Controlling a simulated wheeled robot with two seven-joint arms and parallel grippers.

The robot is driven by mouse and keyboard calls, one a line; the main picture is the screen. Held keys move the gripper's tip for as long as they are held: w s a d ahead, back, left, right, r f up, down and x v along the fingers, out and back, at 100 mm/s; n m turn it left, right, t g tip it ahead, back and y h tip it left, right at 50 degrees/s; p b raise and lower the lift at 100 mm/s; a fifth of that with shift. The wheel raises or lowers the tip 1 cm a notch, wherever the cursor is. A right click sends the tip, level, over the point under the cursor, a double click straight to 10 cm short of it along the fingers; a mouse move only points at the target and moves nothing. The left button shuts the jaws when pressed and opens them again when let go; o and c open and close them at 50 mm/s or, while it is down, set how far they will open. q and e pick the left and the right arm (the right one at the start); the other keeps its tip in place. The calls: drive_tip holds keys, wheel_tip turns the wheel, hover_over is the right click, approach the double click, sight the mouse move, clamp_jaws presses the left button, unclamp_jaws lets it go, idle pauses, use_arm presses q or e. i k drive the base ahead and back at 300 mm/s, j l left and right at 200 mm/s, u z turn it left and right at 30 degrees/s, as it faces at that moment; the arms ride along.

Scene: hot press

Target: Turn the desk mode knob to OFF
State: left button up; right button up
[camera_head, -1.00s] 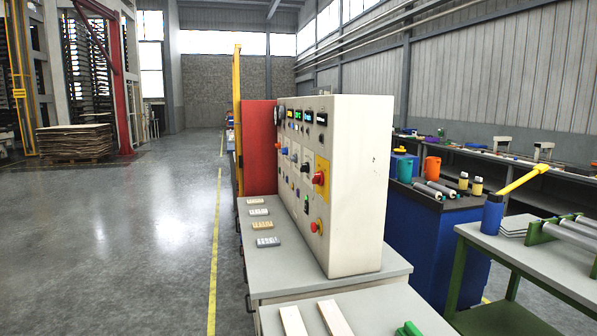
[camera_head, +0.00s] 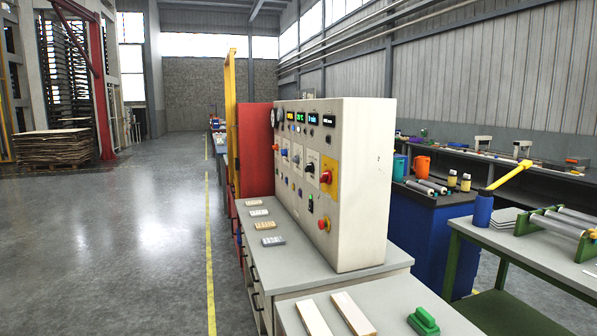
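The control desk is a cream panel box (camera_head: 362,190) standing on a grey cabinet, seen at an angle from its right end. Its face carries displays, lamps and several knobs. A red knob (camera_head: 326,177) sits on a yellow plate. A red button (camera_head: 323,224) is low on the face. The labels are too small to read, so I cannot tell which knob is the mode knob or its setting. Neither gripper is in view.
Small plates (camera_head: 268,225) lie on the cabinet ledge before the panel. Two pale strips (camera_head: 352,313) and a green block (camera_head: 424,321) lie on the near surface. A green-framed table (camera_head: 500,238) stands right. Open floor (camera_head: 110,240) lies left, with a yellow line.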

sight(310, 167)
drive_tip(key=i+j, duration=0.15)
drive_tip(key=j, duration=0.2)
drive_tip(key=i+j+z, duration=0.15)
drive_tip(key=j, duration=0.25)
drive_tip(key=i+j, duration=0.2)
drive_tip(key=j, duration=0.15)
drive_tip(key=i+j+z, duration=0.1)
drive_tip(key=j, duration=0.3)
drive_tip(key=i+j+z, duration=0.35)
drive_tip(key=i+j, duration=1.1)
drive_tip(key=i+j+z, duration=0.1)
drive_tip(key=i+j, duration=0.2)
drive_tip(key=i, duration=0.15)
drive_tip(key=i+j, duration=0.35)
drive_tip(key=i+l+z, duration=0.05)
